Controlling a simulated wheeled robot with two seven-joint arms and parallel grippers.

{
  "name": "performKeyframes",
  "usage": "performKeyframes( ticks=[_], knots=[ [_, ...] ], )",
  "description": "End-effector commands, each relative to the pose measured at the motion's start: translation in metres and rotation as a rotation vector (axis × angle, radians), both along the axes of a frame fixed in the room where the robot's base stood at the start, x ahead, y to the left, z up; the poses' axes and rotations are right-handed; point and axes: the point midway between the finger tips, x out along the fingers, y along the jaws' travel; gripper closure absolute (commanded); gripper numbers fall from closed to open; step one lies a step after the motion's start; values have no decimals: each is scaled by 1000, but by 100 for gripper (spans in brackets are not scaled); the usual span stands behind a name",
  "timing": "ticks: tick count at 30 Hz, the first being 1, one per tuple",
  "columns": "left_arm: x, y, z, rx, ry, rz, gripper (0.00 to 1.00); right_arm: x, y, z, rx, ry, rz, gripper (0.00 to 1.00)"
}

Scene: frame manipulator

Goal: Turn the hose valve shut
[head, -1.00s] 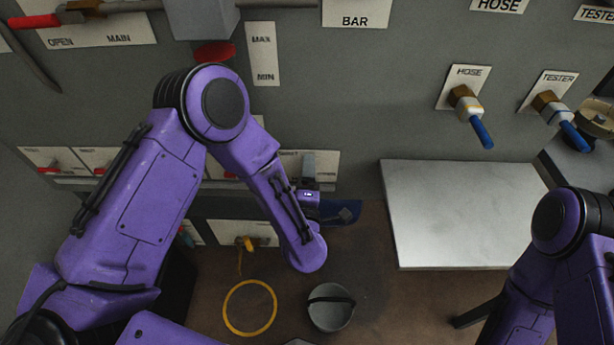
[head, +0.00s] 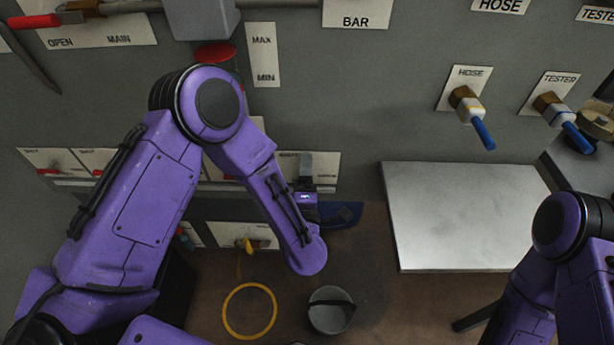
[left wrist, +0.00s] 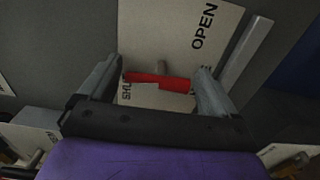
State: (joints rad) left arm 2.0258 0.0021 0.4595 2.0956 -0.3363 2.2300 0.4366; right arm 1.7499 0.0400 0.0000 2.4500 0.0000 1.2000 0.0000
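A red valve handle (left wrist: 158,82) lies across a white plate (left wrist: 165,35) marked OPEN and SHUT in the left wrist view. My left gripper (left wrist: 155,85) is open, with one grey finger near each end of the handle; a small gap seems to show on both sides. In the head view the left gripper (head: 307,170) is at a labelled plate (head: 327,166) on the lower panel row; it hides the handle, and that label is too blurred to read. A HOSE plate (head: 466,76) with a blue lever (head: 482,132) is at upper right. My right gripper is out of view.
A bare metal shelf (head: 465,215) stands out right of the left gripper. A grey bucket (head: 330,318) and a yellow ring (head: 249,333) are on the floor below. Other red-levered plates (head: 100,160) line the row to the left. A TESTER lever (head: 576,136) is at far right.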

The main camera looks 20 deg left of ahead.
Motion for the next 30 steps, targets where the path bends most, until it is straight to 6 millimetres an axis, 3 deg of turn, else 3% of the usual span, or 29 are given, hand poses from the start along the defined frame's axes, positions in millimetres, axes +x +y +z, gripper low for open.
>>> performKeyframes(
  ticks=[8,11,21,30],
  knots=[
    [-2,-1,0,1,-1,-1,9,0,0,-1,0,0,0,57],
    [-15,-6,-1,2,0,-4,9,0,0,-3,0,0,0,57],
    [-87,-26,-1,2,0,-4,9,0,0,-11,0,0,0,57],
    [-102,-29,0,1,-1,0,9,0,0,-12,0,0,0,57]
  ],
)
